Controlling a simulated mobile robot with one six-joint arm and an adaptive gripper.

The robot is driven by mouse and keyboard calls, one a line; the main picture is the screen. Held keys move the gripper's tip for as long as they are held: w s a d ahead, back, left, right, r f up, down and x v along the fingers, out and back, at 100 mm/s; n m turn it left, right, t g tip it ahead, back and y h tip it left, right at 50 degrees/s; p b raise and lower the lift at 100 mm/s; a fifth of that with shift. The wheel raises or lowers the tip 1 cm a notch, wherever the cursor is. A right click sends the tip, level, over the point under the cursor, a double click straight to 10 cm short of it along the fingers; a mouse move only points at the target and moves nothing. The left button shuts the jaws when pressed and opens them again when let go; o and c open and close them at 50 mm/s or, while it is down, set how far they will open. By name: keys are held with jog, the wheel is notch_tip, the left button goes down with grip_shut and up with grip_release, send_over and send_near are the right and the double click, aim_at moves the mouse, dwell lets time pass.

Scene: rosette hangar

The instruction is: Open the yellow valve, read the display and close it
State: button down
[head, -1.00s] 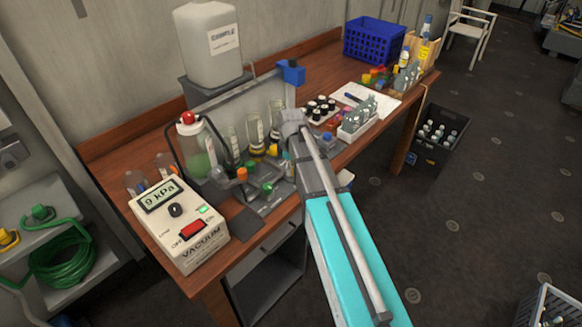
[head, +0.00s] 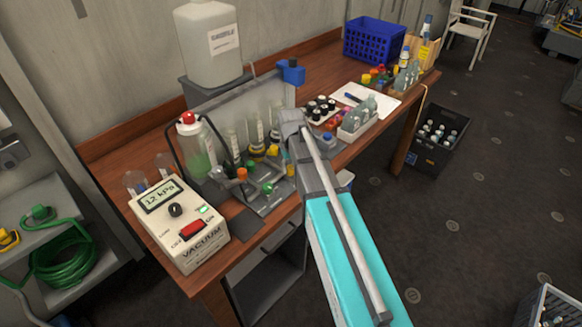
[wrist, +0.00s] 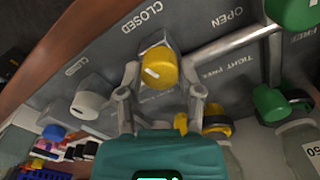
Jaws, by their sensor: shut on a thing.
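The yellow valve (wrist: 162,66) is a round knob with a white mark, on a grey panel in the wrist view. The lettering CLOSED (wrist: 142,18) and OPEN (wrist: 225,17) is on the panel near it. My gripper (wrist: 162,82) is shut on the yellow valve, one finger on each side. In the head view my arm hides most of the grip. The display (head: 161,196) on the white vacuum box (head: 187,240) appears to read 12 kPa; a decimal point cannot be ruled out.
A white knob (wrist: 90,102) and a green knob (wrist: 270,103) sit either side of the yellow valve. A bottle with a red cap (head: 187,118) stands behind the vacuum box. A blue crate (head: 375,40) is at the table's far end.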

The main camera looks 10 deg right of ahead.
jog(key=shift+m, duration=1.5)
jog(key=shift+c, duration=1.3)
grip_release()
jog(key=shift+n, duration=0.4)
